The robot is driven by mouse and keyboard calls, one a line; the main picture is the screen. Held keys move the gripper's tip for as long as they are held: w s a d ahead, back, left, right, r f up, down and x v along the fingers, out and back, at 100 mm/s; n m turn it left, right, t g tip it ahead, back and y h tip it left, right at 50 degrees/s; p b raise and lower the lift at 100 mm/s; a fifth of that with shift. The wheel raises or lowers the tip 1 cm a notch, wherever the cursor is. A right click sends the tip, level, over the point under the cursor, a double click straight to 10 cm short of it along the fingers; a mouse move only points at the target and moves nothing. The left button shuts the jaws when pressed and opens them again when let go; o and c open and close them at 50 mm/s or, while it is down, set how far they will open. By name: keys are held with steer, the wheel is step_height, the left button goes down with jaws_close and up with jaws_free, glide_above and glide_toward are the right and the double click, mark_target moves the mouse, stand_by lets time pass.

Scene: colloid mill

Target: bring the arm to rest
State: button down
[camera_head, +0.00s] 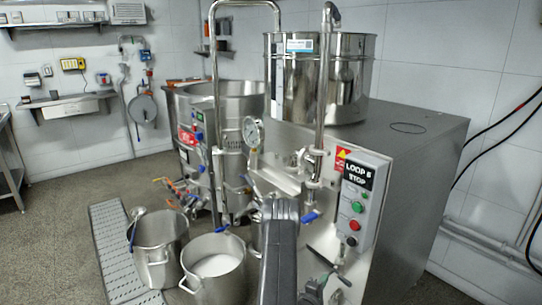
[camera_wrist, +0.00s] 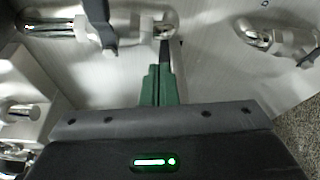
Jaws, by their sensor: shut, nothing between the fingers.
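My gripper (camera_wrist: 159,85) shows in the wrist view with its green fingers together and nothing between them. The fingers point at metal fittings on the steel front of the colloid mill (camera_head: 405,175). Steel pipework with a dark lever (camera_wrist: 105,28) lies just beyond and left of the fingertips; I cannot tell whether they touch anything.
A control box (camera_head: 368,200) with green and red buttons is right of my arm. A pot of white contents (camera_head: 214,283) and a pot with a ladle (camera_head: 158,252) stand left. A pressure gauge (camera_head: 253,134) and blue-handled valves crowd the mill's front. Open floor lies far left.

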steer(key=shift+s+m, duration=0.2)
steer(key=shift+m, duration=0.1)
